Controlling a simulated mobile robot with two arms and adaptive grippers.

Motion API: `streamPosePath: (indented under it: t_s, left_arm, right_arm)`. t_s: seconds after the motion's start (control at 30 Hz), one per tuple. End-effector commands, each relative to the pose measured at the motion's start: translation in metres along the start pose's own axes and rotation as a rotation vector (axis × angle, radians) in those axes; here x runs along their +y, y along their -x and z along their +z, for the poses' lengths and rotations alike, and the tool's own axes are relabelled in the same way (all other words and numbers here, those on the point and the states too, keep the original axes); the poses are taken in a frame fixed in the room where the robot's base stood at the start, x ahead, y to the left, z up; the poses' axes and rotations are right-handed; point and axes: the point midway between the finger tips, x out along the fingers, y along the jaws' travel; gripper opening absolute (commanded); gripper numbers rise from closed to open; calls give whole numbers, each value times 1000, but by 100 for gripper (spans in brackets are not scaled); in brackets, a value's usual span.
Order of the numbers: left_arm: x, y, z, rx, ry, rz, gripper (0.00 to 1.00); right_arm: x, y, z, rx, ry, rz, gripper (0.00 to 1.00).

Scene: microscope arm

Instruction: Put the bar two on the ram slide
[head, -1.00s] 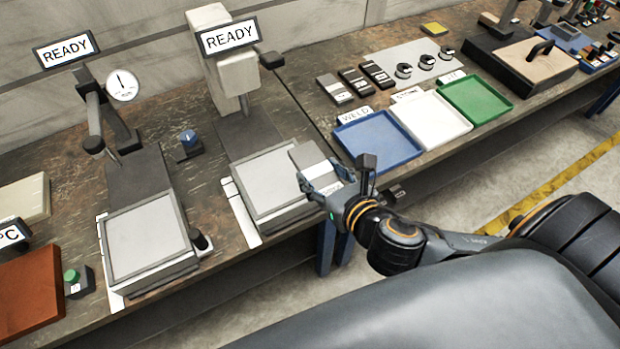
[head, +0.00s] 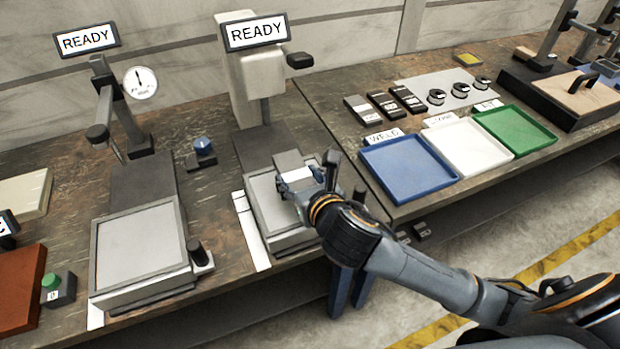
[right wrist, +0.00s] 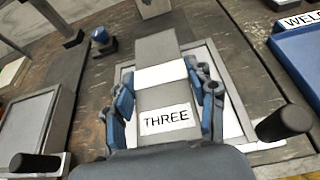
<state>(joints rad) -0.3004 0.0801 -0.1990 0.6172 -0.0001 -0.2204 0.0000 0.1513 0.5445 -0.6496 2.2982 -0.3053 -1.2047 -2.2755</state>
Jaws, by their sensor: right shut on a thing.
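My right gripper (head: 318,178) is shut on a grey bar (right wrist: 163,98) with a white band; it also shows in the head view (head: 291,162). The label on the bar reads THREE in the right wrist view. The bar is over the pale plate (head: 262,205) in front of the white press column (head: 250,85); whether it touches the plate cannot be told. This plate looks like the ram slide. The left gripper is not in view.
Left of the held bar stands a second station with a dial (head: 141,82) and a pale plate (head: 138,245). A black knob (right wrist: 284,122) stands close to the gripper's right. Blue (head: 408,186), white and green trays lie to the right.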

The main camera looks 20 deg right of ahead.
Motion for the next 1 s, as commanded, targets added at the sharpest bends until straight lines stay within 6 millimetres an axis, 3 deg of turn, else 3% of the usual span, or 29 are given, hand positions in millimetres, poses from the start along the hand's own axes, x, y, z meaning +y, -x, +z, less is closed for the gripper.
streamPosePath:
  t_s: [0.27, 0.5, 0.9, 0.93, 1.0]
  left_arm:
    - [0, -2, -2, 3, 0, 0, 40]
    - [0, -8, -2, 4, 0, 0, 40]
    - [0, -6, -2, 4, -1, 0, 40]
    - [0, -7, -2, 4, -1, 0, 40]
    - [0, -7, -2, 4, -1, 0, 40]
  right_arm:
    - [3, -12, -2, -13, -2, 0, 0]
    - [3, -24, -29, -11, -2, 0, 0]
    - [3, -26, -32, -14, 0, 1, 0]
    - [3, -27, -38, -2, 1, -1, 58]
    - [3, -26, -38, -2, 0, -1, 72]
